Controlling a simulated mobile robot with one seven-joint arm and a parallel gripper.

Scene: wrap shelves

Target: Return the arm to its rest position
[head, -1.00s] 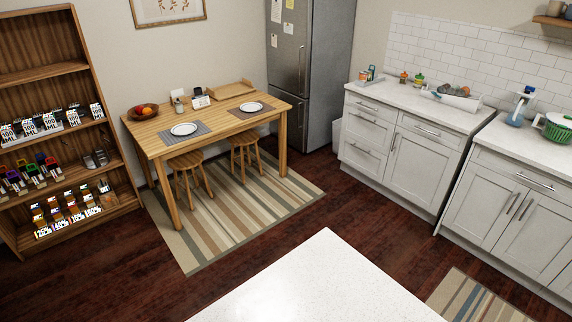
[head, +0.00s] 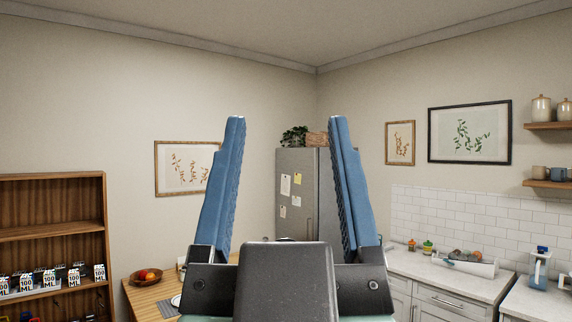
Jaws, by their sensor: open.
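My gripper (head: 286,185) is in the middle of the head view, close to the camera. Its two blue fingers point up and stand wide apart, with nothing between them. The fridge and part of the back wall show through the gap. The dark gripper body hides part of the dining table (head: 150,298) and the lower fridge. The rest of my arm is mostly out of view below.
A wooden shelf (head: 54,229) with several small boxes stands at the left. The fridge (head: 296,215) is in the far corner. A white counter (head: 430,272) with items runs along the right wall. The space around the fingers is clear.

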